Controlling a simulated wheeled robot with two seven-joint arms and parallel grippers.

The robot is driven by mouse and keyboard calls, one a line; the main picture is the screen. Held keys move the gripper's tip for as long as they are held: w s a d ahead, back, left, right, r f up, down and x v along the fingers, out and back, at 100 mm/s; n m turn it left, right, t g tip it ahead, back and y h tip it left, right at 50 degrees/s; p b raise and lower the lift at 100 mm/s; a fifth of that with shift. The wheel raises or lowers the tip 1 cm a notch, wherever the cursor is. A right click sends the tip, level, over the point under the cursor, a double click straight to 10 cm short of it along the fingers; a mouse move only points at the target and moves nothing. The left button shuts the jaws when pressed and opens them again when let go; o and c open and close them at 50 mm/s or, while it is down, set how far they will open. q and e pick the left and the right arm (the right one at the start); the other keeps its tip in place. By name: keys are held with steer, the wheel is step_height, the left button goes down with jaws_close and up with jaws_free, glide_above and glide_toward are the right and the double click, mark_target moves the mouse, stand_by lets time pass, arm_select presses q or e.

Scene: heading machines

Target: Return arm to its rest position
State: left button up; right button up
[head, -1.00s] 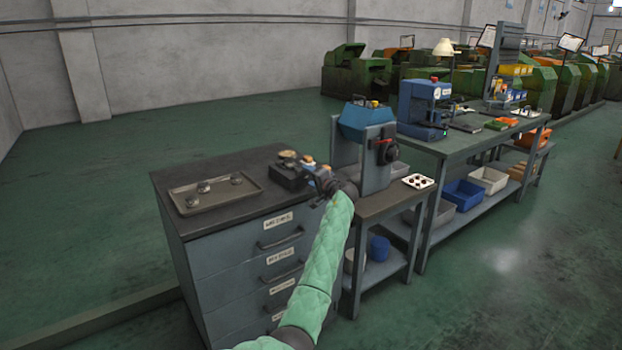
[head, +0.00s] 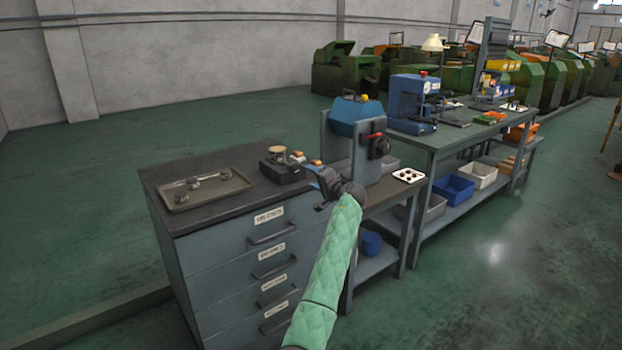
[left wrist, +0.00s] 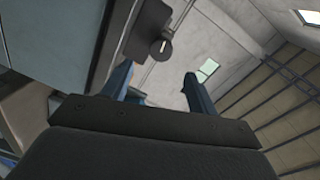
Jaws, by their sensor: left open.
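My left arm, in a quilted green sleeve, comes up from the bottom of the head view. Its left gripper (head: 322,178) is above the right front edge of the grey drawer cabinet (head: 225,245). In the left wrist view its two blue fingers (left wrist: 160,88) stand apart with nothing between them. A dark part with a round knob (left wrist: 162,46) shows beyond the fingers there. My right gripper is not in view.
A blue-topped machine (head: 355,115) stands close behind the gripper. A long workbench (head: 440,147) extends right. Floor at right is clear.

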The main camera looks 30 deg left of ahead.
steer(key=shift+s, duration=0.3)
